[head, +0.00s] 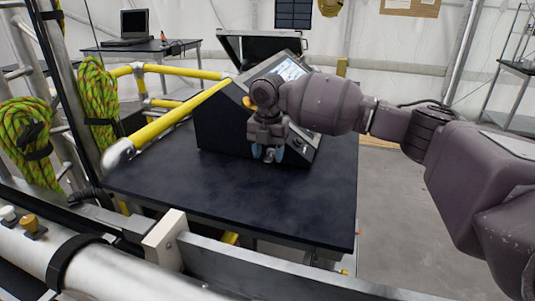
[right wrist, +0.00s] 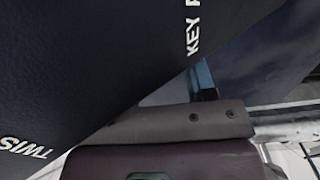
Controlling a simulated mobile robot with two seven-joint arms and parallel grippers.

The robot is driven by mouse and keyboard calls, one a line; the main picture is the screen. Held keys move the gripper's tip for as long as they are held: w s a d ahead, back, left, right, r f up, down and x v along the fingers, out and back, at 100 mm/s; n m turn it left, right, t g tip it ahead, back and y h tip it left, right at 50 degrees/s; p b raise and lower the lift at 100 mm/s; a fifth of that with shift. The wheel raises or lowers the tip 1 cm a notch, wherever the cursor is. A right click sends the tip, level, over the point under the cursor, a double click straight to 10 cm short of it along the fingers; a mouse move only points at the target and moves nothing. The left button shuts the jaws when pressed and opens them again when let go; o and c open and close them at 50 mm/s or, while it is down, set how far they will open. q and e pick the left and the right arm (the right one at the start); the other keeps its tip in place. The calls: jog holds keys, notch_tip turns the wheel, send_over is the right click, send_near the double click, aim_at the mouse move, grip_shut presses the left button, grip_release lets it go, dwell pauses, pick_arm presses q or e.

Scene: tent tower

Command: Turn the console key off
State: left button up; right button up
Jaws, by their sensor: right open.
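The dark console (head: 222,125) stands on the dark table (head: 190,185), with a lit screen (head: 290,70) on its sloping top. My right gripper (head: 272,154) hangs pointing down in front of the console, its two bluish fingertips apart and nothing visible between them. In the right wrist view the console's dark panel (right wrist: 80,70) fills the left side, with white lettering reading "KEY" and part of "TWIS". One blue finger (right wrist: 203,76) shows close beside the "KEY" lettering. The key itself is not visible in either view; my arm and gripper cover part of the console front. My left gripper is out of view.
Yellow rails (head: 170,122) run along the table's left side, with coiled green rope (head: 98,100) hanging beyond. An open case lid (head: 262,45) stands behind the console. The table's front half is clear. A laptop (head: 134,26) sits on a far table.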

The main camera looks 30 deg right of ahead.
jog(key=shift+f, duration=0.2)
jog(key=c, duration=0.9)
jog(key=shift+w+a+r+g+h+p, duration=0.15)
jog(key=shift+a+r+g+h+p, duration=0.1)
jog(key=shift+g+h+p, duration=0.25)
jog(key=shift+w+f+g+h, duration=0.1)
jog(key=shift+f+g+h, duration=0.1)
jog(key=shift+g+h, duration=0.25)
jog(key=o, duration=0.9)
